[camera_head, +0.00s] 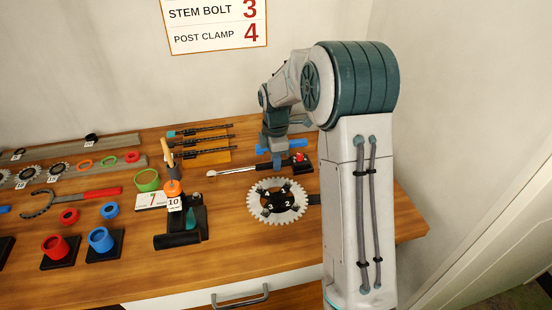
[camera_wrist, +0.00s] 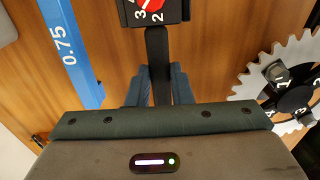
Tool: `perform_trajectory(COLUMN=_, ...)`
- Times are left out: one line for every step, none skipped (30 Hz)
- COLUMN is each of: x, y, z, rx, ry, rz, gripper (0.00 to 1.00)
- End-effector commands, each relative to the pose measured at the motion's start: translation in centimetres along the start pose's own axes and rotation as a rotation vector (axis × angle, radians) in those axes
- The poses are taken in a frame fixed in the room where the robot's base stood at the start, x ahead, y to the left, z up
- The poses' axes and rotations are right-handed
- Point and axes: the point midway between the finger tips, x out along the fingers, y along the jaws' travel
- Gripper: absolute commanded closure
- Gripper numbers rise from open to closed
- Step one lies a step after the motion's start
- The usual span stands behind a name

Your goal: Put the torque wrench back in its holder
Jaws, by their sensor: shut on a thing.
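The torque wrench (camera_head: 240,168) has a thin silver shaft pointing left and a black part toward the right. In the head view it lies across the back right of the workbench, under my gripper (camera_head: 276,162). In the wrist view a black bar (camera_wrist: 157,48) runs between the fingers of my gripper (camera_wrist: 160,82), which are shut on it. The bar leads up to a black block with a red numbered dial (camera_wrist: 155,8); this shows right of my gripper in the head view. I cannot tell whether the wrench touches the bench. I cannot clearly make out its holder.
A toothed chainring (camera_head: 278,201) lies just in front of my gripper. A blue bar marked 0.75 (camera_wrist: 72,50) lies behind it. An orange rack with black rods (camera_head: 205,158) and a black stand with a 10 tag (camera_head: 180,235) are to the left.

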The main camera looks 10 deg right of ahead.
Motion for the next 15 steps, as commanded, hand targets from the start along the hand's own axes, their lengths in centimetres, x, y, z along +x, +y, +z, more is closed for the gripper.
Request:
perform_trajectory(x=0.01, y=0.03, z=0.00, rx=0.000, ry=0.000, rz=0.001, gripper=1.00)
perform_trajectory(x=0.00, y=0.03, z=0.00, rx=0.000, ry=0.000, rz=0.002, gripper=1.00)
perform_trajectory(x=-0.01, y=0.04, z=0.00, rx=0.000, ry=0.000, rz=0.002, gripper=1.00)
perform_trajectory(x=-0.02, y=0.04, z=0.00, rx=0.000, ry=0.000, rz=0.002, gripper=1.00)
perform_trajectory(x=-0.02, y=0.04, z=0.00, rx=0.000, ry=0.000, rz=0.002, gripper=1.00)
perform_trajectory(x=-0.02, y=0.04, z=0.00, rx=0.000, ry=0.000, rz=0.002, gripper=1.00)
perform_trajectory(x=-0.03, y=0.04, z=0.00, rx=0.000, ry=0.000, rz=0.002, gripper=0.78)
perform_trajectory(x=-0.02, y=0.04, z=0.00, rx=0.000, ry=0.000, rz=0.002, gripper=0.69)
perform_trajectory(x=-0.02, y=0.04, z=0.00, rx=0.000, ry=0.000, rz=0.002, gripper=0.58)
perform_trajectory(x=-0.02, y=0.04, z=0.00, rx=0.000, ry=0.000, rz=0.002, gripper=0.55)
perform_trajectory(x=-0.01, y=0.03, z=0.00, rx=0.000, ry=0.000, rz=0.001, gripper=0.55)
perform_trajectory(x=-0.01, y=0.03, z=0.00, rx=0.000, ry=0.000, rz=0.001, gripper=0.55)
perform_trajectory(x=0.00, y=0.03, z=0.01, rx=0.000, ry=0.000, rz=0.001, gripper=0.55)
perform_trajectory(x=0.00, y=0.03, z=0.01, rx=0.000, ry=0.000, rz=0.001, gripper=0.55)
perform_trajectory(x=0.01, y=0.03, z=0.01, rx=0.000, ry=0.000, rz=0.001, gripper=0.55)
